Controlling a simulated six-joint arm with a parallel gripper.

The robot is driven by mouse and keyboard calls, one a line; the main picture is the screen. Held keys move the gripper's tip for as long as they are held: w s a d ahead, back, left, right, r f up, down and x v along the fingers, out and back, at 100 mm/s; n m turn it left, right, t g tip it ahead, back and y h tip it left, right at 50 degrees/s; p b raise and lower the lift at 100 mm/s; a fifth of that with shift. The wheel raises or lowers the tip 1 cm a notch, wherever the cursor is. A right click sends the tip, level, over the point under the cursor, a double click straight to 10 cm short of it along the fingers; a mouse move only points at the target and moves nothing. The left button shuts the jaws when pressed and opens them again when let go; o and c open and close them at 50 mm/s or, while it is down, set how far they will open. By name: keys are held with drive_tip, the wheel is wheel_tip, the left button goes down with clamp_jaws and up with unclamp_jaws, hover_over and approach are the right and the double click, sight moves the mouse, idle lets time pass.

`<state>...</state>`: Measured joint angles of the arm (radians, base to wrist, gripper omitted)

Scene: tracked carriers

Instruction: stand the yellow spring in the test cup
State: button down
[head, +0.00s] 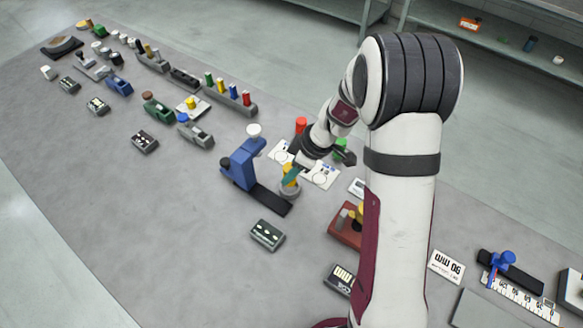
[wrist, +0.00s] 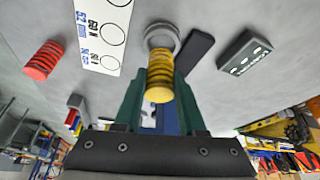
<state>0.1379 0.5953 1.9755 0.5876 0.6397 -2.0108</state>
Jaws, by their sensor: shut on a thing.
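The yellow spring (head: 290,169) is upright between the green fingers of my gripper (head: 293,176), which is shut on it. In the wrist view the yellow spring (wrist: 160,78) lies between the fingertips (wrist: 160,85), its far end at the grey round test cup (wrist: 162,34). In the head view the test cup (head: 289,192) is directly under the spring, partly hidden by the finger. I cannot tell whether the spring's lower end is inside the cup or just above it. The cup is beside the black base (head: 272,201) of a blue stand (head: 243,164).
A white card with circles (head: 320,176) lies behind the cup, near a red spring (head: 301,125) and a green one (head: 341,143). A dark green box (head: 267,235) sits in front. The blue stand rises close on the left. Table at front left is clear.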

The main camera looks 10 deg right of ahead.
drive_tip(key=shift+f, duration=1.55)
idle(0.7)
unclamp_jaws()
idle(0.6)
idle(0.3)
drive_tip(key=shift+r, duration=3.5)
